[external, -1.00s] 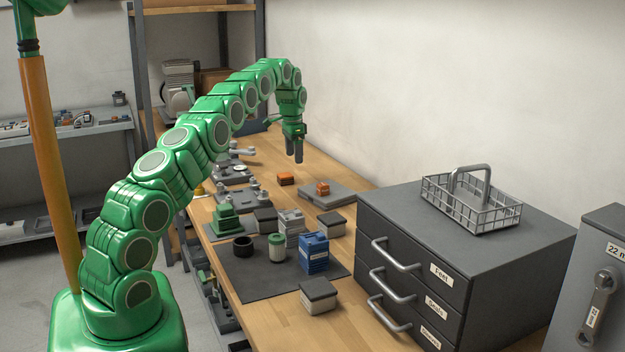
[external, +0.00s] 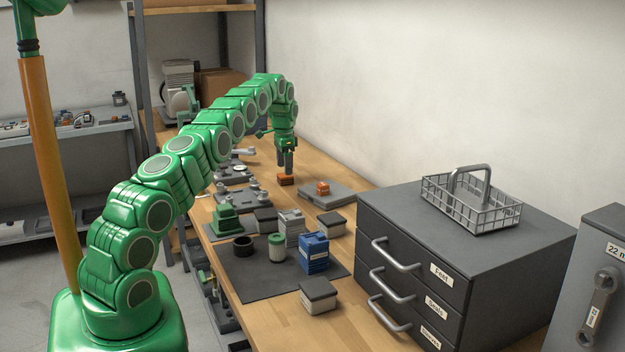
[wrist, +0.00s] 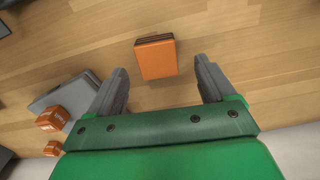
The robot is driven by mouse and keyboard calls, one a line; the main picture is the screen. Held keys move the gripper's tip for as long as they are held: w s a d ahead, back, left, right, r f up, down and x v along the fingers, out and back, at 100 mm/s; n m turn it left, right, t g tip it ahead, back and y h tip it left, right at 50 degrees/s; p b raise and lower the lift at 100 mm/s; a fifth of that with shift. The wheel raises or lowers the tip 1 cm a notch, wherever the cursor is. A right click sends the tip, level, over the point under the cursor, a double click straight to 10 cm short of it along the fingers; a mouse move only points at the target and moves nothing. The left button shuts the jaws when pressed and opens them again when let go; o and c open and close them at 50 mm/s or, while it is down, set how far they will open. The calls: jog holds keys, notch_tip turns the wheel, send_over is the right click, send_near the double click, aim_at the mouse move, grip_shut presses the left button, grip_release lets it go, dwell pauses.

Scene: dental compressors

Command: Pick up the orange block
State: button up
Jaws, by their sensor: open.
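The orange block (external: 287,180) lies on the wooden bench, left of a flat grey plate. In the wrist view the orange block (wrist: 156,58) shows its orange top and a dark edge, ahead of the gap between the fingers. My gripper (external: 286,168) points down just above the block in the external view. In the wrist view my gripper (wrist: 163,84) has its two grey fingers apart with nothing between them. I cannot tell whether the fingertips touch the block.
A grey plate (external: 332,196) with a small orange piece (external: 323,188) on it lies to the right. Several small parts stand nearer on a dark mat (external: 255,285). A grey drawer cabinet (external: 500,265) with a wire basket (external: 471,206) stands at the front right.

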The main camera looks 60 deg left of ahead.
aim_at(285, 179)
jog(key=shift+d+f, duration=0.2)
jog(key=shift+f, duration=2.1)
jog(key=shift+c, duration=0.5)
jog(key=c, duration=1)
jog(key=shift+c, duration=0.2)
jog(key=shift+r, duration=0.15)
